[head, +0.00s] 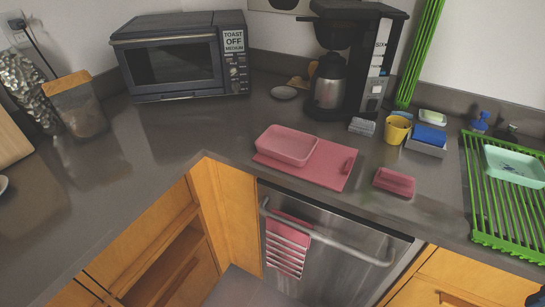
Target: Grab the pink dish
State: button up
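A pink rectangular dish (287,145) with raised sides sits on a flat pink board (327,168) on the grey counter, above the dishwasher. It looks empty, and its right part lies over the board. A smaller pink rectangular item (394,182), perhaps a small dish or its lid, lies on the counter to the right of the board. My gripper is not in view. A dark shape at the bottom right corner is cut off, and I cannot tell what it is.
Behind stand a toaster oven (180,58) and a coffee maker (350,60). A yellow cup (397,129) and a grey holder (426,146) stand right of the board. A green rack (490,205) bears a mint dish (515,165). The counter left of the pink dish is clear.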

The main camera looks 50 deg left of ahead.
aim_at(292, 146)
jog(key=k, duration=0.15)
jog(key=z, duration=1.25)
jog(key=i, duration=0.4)
jog(key=u, duration=3.15)
jog(key=k, duration=0.3)
jog(key=u, duration=0.8)
jog(key=i, duration=0.95)
jog(key=u, duration=0.15)
